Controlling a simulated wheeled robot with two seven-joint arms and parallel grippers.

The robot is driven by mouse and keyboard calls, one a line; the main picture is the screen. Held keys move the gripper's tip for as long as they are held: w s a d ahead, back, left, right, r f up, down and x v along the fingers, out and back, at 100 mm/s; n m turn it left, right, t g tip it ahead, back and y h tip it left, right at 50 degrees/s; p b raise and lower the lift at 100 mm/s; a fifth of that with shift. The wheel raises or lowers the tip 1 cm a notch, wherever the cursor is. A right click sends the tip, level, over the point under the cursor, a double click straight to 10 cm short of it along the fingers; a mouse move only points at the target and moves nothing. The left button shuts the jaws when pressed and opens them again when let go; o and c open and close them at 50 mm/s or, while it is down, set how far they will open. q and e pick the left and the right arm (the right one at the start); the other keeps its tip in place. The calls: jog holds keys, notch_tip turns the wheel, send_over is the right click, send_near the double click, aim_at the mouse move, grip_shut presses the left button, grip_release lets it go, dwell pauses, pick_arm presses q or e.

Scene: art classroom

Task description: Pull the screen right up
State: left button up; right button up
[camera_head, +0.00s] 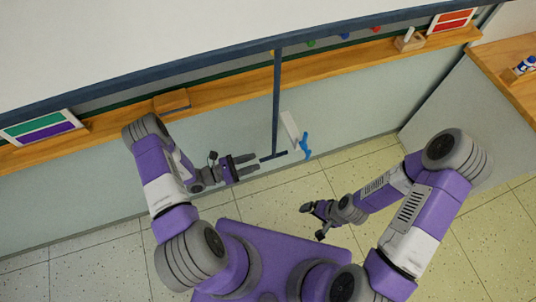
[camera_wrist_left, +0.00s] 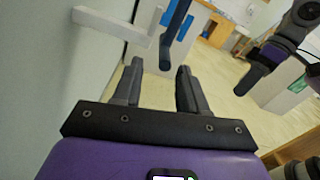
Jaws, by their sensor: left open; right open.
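The white screen (camera_head: 130,40) fills the upper left of the head view, with a dark blue bar (camera_head: 150,77) along its lower edge. A dark blue pull rod (camera_head: 276,100) hangs from that bar and ends in a short crosspiece (camera_head: 272,156). My left gripper (camera_head: 251,165) is open and empty, its fingertips just left of the crosspiece. In the left wrist view a dark blue bar (camera_wrist_left: 168,48) shows just beyond the open fingers (camera_wrist_left: 158,78), not visibly gripped. My right gripper (camera_head: 313,221) is open and empty over the floor, apart from the rod.
A white bracket with a bright blue hook (camera_head: 305,147) sits on the wall just right of the crosspiece. A wooden ledge (camera_head: 235,90) carries an eraser block (camera_head: 171,102) and colour cards (camera_head: 40,129). A wooden counter (camera_head: 505,65) stands at right. The tiled floor is clear.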

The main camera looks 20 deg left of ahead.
aim_at(272, 157)
pick_arm(q)
jog(key=x, duration=0.6)
jog(key=shift+s+d+r+b, duration=0.1)
jog(key=shift+s+d+b, duration=0.05)
jog(key=shift+d+b, duration=0.15)
jog(key=shift+a, duration=0.1)
grip_shut()
